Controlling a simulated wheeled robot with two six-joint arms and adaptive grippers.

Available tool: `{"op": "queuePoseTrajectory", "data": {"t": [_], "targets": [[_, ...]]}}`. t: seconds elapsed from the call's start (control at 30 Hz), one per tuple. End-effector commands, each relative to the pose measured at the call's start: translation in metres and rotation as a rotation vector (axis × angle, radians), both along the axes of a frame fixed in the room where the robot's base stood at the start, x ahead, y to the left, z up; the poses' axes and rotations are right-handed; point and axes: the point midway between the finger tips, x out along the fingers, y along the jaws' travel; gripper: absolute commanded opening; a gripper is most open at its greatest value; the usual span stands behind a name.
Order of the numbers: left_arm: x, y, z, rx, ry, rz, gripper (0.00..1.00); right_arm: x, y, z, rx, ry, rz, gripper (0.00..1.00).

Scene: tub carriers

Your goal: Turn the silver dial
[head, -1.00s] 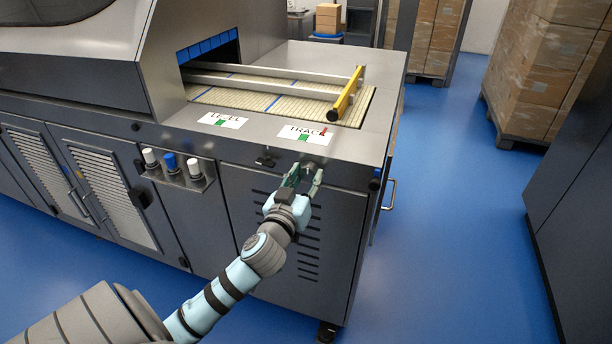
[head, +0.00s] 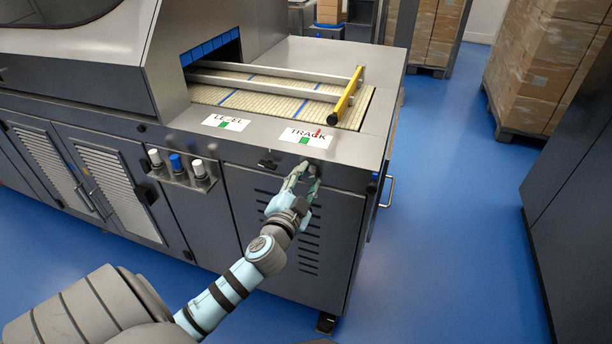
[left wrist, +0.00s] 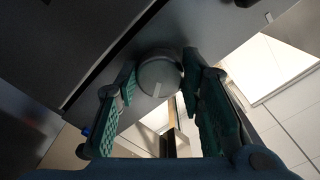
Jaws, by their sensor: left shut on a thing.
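The silver dial (head: 312,169) is on the machine's front face, under the TRACK label (head: 307,139), and partly hidden by my fingers in the head view. In the left wrist view the round dial (left wrist: 158,76) shows a pale mark pointing down the picture. My left gripper (head: 302,182) is shut on the dial, with a green-padded finger at each side; the left wrist view shows the fingers (left wrist: 160,95) too. The TRACK label has a green patch and a red pointer just right of it. My right gripper is not in view.
A small black knob (head: 267,161) sits left of the dial, under the LEVEL label (head: 226,123). White and blue knobs (head: 177,163) stand on a bracket farther left. A yellow bar (head: 346,96) crosses the belt's end above. Blue floor (head: 440,230) is free on the right.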

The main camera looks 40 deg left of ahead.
Motion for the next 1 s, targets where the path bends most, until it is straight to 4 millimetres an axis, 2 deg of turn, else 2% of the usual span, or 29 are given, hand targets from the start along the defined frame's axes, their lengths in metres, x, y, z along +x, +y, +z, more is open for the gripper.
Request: {"op": "queuePoseTrajectory", "data": {"t": [0.6,1.0], "targets": [[-0.001,0.001,0.002,0.544,0.193,0.001,0.07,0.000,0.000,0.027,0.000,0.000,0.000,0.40],[-0.001,0.001,0.001,0.790,0.278,0.000,0.07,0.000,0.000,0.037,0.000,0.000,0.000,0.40]]}}
